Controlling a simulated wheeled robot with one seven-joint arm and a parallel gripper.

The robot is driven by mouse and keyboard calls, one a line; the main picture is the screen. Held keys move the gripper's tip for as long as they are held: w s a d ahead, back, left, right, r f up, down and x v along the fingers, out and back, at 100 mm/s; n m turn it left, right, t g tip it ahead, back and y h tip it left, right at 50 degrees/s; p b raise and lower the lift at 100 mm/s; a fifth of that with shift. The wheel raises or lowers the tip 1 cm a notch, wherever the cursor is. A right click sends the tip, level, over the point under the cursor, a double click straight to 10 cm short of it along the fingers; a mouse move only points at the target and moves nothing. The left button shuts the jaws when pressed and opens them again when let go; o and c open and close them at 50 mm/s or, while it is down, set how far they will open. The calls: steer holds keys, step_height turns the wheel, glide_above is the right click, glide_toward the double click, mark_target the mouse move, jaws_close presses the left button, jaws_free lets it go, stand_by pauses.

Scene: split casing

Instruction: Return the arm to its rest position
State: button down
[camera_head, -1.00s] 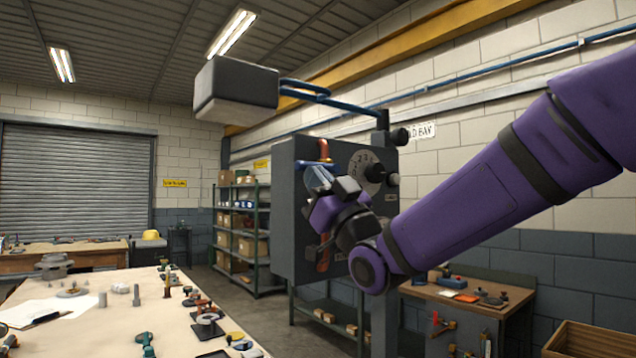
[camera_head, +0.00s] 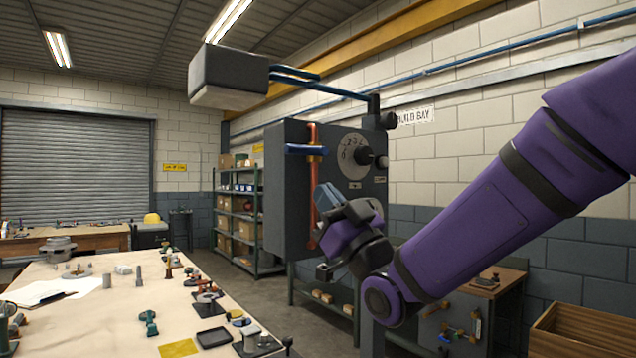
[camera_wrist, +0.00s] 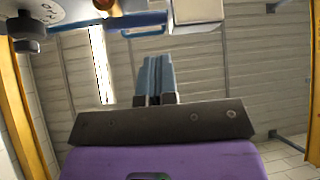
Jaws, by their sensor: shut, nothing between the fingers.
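My purple arm (camera_head: 490,220) reaches in from the right in the head view. My gripper (camera_head: 326,197) points upward in front of the dark grey cabinet, below its blue handle (camera_head: 306,149) and near its copper pipe (camera_head: 313,185). In the wrist view the blue-grey fingers (camera_wrist: 155,76) lie together, shut with nothing between them. The fingers appear apart from the handle. The arm hides the lower right of the cabinet.
The grey cabinet (camera_head: 284,190) carries a dial (camera_head: 354,156) and an overhead box (camera_head: 228,80). A workbench (camera_head: 110,320) with several small parts is at lower left. A shelf (camera_head: 238,215) stands behind. A wooden crate (camera_head: 585,335) sits at lower right.

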steer(key=s+d+f+m+g+h, duration=0.2)
steer(key=d+f+m+h, duration=0.25)
steer(key=d+h, duration=0.35)
steer(key=s+d+f+m+g+h, duration=0.2)
steer(key=d+f+m+h, duration=0.1)
steer(key=d+f+h, duration=0.5)
steer(key=s+d+f+m+g+h, duration=0.1)
steer(key=s+d+f+g, duration=0.1)
steer(key=s, duration=0.4)
steer(key=s+d+f+m+g, duration=0.1)
steer(key=s+d+f+g, duration=0.1)
steer(key=s+d+g, duration=0.2)
steer(key=s+d+f+m+g+h, duration=0.1)
steer(key=s+d+g, duration=0.3)
steer(key=s, duration=0.5)
steer(key=shift+s+f+m+h, duration=0.3)
steer(key=shift+s+f+m, duration=0.05)
steer(key=shift+f+m, duration=0.1)
